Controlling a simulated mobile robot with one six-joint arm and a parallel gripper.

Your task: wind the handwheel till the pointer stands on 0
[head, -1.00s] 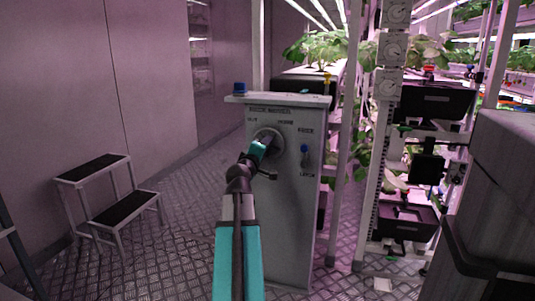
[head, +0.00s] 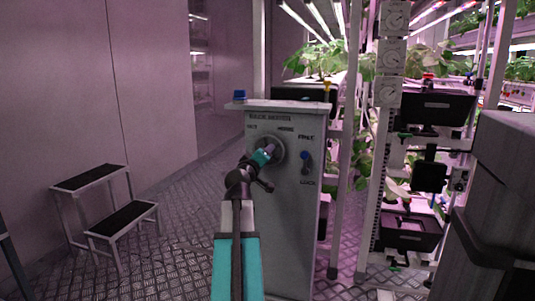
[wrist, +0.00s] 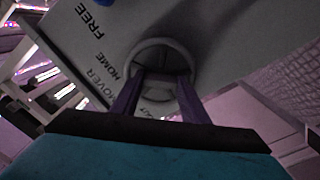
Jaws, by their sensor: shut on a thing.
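A grey cabinet (head: 288,220) stands upright ahead of me, with a round grey wheel (head: 278,143) on its front panel. My gripper (head: 268,153) is at the wheel in the head view and hides part of its face. In the wrist view my two dark fingers (wrist: 160,95) are shut on the raised middle of the round wheel (wrist: 160,48).
A blue-knobbed lever (head: 305,156), marked FREE and LOCK, is right of the wheel. A two-step stool (head: 122,218) stands left. Plant racks (head: 405,180) and a dark grey box (head: 505,160) are on the right. Floor between stool and cabinet is clear.

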